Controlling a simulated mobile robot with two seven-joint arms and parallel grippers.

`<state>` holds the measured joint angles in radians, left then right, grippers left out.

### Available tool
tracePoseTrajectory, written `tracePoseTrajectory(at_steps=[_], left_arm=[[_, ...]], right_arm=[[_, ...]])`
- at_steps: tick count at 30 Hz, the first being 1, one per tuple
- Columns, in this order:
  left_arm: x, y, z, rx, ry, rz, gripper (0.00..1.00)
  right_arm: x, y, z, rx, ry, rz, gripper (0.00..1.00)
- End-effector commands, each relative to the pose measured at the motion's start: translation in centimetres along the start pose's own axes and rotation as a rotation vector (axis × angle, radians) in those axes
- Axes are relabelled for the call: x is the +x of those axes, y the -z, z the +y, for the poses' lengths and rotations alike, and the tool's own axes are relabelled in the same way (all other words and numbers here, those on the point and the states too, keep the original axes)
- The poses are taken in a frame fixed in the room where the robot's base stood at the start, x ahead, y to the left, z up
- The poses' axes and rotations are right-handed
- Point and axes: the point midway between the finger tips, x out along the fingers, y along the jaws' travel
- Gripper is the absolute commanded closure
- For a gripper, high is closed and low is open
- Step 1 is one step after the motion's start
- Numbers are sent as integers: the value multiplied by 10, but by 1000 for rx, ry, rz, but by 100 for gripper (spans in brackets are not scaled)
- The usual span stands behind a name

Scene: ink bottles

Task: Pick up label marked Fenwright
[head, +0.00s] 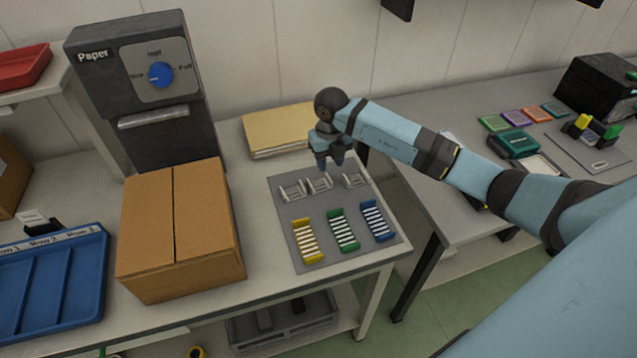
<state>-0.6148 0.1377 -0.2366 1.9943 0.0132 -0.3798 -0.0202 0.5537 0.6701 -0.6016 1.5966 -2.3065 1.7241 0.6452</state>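My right gripper (330,163) points down over the back part of a grey mat (283,217). Its two fingertips show a gap between them, and I see nothing held. Below it on the mat stand small pale holders: one at the left (291,191), one in the middle (319,183) and one at the right (354,180). The middle holder is nearest under the fingers. I cannot tell whether they touch. No writing is readable on the holders, so I cannot tell which label is marked Fenwright. My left gripper is not in view.
A yellow rack (305,241), a green rack (343,230) and a blue rack (377,220) stand on the mat's front. A cardboard box (180,235) stands left, before a dark Paper machine (150,140). Yellowish paper (277,128) lies behind. A gap separates the right table.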

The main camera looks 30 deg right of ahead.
Motion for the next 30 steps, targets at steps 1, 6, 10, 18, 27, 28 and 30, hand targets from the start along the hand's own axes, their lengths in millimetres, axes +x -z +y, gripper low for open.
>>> tracePoseTrajectory(at_steps=[1,6,10,18,27,28,30], left_arm=[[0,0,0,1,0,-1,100],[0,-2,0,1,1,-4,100],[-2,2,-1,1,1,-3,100],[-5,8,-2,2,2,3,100],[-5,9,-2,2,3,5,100],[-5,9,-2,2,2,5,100],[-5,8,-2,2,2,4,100]], right_arm=[[5,0,0,0,-1,1,63],[13,0,0,1,0,0,63],[26,3,0,-1,-2,3,63],[61,3,-1,0,-2,0,63],[62,3,-1,-1,-1,-1,86],[62,3,-1,-1,-1,-1,93],[62,3,-1,-1,-1,-1,100]])
